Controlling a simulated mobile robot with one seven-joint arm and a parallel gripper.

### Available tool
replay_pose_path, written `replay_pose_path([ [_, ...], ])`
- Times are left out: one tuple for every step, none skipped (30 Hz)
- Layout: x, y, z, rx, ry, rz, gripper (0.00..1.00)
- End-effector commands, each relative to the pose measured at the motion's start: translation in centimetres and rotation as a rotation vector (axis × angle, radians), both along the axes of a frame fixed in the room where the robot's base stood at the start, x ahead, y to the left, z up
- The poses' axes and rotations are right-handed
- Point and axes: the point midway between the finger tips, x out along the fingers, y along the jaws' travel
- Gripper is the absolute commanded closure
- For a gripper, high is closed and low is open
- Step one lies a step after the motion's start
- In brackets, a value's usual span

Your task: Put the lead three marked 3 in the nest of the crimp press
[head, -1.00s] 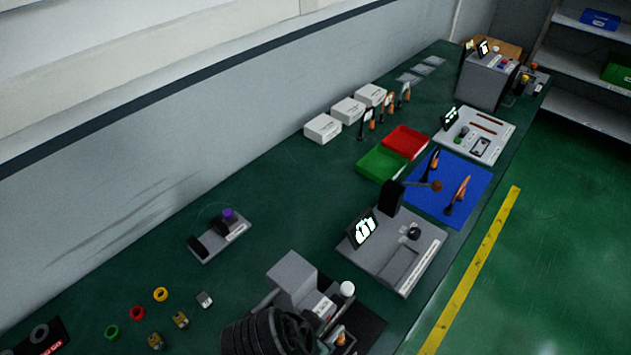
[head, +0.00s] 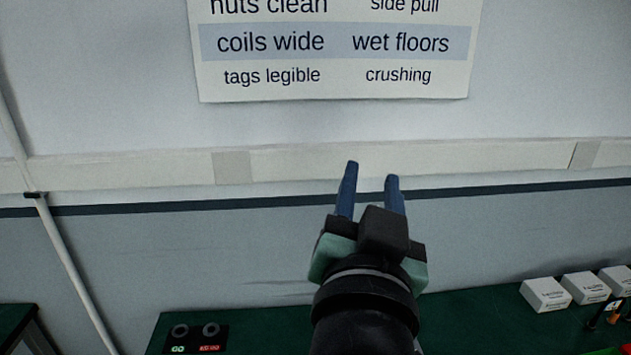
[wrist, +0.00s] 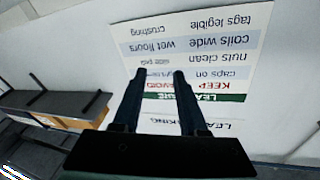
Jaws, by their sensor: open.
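My gripper (head: 370,172) is raised in front of the wall above the bench, its two blue fingers apart and nothing between them. The fingers also show in the wrist view (wrist: 159,71), pointing at the wall poster. Small leads with black and orange parts (head: 612,314) stand by the white boxes at the right edge of the head view, partly cut off. I cannot read a 3 on any of them. The crimp press and its nest do not show in the current views.
The green bench (head: 440,318) runs along the wall below my gripper. A black GO/NO GO block (head: 190,343) lies at its left end. White boxes (head: 545,294) stand at the right. A poster (head: 335,85) hangs on the wall.

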Motion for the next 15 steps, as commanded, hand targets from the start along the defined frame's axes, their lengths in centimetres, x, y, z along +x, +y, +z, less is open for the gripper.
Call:
replay_pose_path([
  [-1.2, 1.5, 4.7, -0.073, -0.137, 0.031, 0.58],
  [-2.1, 2.3, 7.0, -0.115, -0.209, 0.041, 0.58],
  [-3.3, 3.2, 9.7, -0.163, -0.298, 0.052, 0.58],
  [-4.3, 3.9, 11.5, -0.196, -0.361, 0.055, 0.58],
  [-5.3, 4.4, 13.1, -0.224, -0.417, 0.058, 0.58],
  [-6.5, 5.0, 14.8, -0.256, -0.482, 0.057, 0.58],
  [-7.3, 5.3, 15.9, -0.275, -0.524, 0.055, 0.58],
  [-8.1, 5.6, 16.8, -0.292, -0.559, 0.052, 0.58],
  [-8.8, 5.9, 17.6, -0.308, -0.595, 0.050, 0.58],
  [-9.3, 6.1, 18.1, -0.318, -0.616, 0.048, 0.58],
  [-9.6, 6.2, 18.5, -0.324, -0.632, 0.046, 0.58],
  [-10.0, 6.3, 18.8, -0.330, -0.646, 0.044, 0.58],
  [-10.1, 6.3, 18.9, -0.333, -0.651, 0.042, 0.58],
  [-10.1, 6.4, 18.9, -0.335, -0.653, 0.042, 0.58],
  [-10.1, 6.4, 18.9, -0.335, -0.654, 0.042, 0.58],
])
